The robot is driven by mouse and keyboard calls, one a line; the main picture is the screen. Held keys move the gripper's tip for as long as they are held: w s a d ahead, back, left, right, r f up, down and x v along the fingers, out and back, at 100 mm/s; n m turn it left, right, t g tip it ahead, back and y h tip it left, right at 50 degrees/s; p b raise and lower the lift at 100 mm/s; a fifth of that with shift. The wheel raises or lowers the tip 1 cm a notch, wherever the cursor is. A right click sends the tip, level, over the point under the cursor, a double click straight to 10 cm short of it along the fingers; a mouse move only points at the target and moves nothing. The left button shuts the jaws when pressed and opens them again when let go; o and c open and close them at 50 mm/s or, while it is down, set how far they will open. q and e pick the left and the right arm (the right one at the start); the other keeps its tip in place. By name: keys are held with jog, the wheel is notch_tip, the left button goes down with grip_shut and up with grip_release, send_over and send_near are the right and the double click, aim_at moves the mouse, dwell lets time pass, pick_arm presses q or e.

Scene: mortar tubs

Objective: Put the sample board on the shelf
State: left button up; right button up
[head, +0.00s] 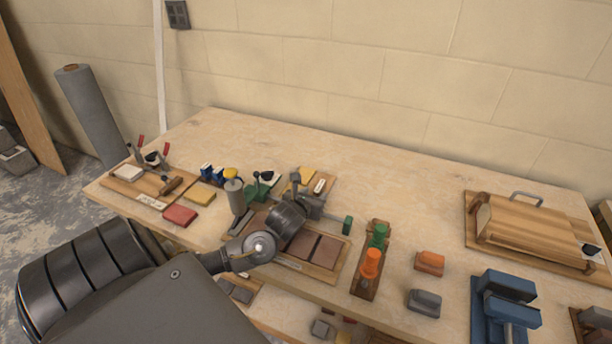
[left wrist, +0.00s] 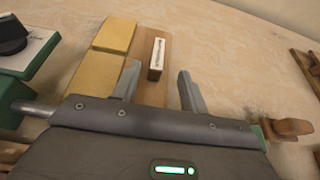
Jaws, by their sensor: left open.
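A small wooden board with yellow tiles and a white label block, which looks like the sample board (head: 325,183), lies on the table behind my left arm. It also shows in the left wrist view (left wrist: 156,92). My left gripper (head: 306,192) is open, and its fingers (left wrist: 158,78) point at the board with the label block between or just beyond them. I cannot tell whether they touch it. Another board with brown tiles (head: 325,250) lies below my wrist, partly hidden. A lower shelf (head: 272,313) shows under the table's front edge. My right gripper is out of view.
A rack with green and orange handles (head: 368,285), an orange block (head: 430,262), a grey block (head: 424,302) and a blue tool (head: 503,305) stand to the right. A large wooden board (head: 520,225) is at far right. The table's back middle is clear.

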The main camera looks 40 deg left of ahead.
aim_at(320, 186)
pick_arm(q)
jog(key=shift+w+a+r, duration=0.1)
jog(key=shift+w+a, duration=0.05)
jog(key=shift+w, duration=0.25)
jog(key=p+x, duration=0.1)
jog(key=x, duration=0.2)
jog(key=shift+w+a, duration=0.35)
jog(key=shift+w+a+f+p, duration=0.1)
jog(key=shift+w+f+p, duration=0.1)
jog(key=shift+w+p, duration=0.15)
jog(key=c, duration=0.9)
grip_shut()
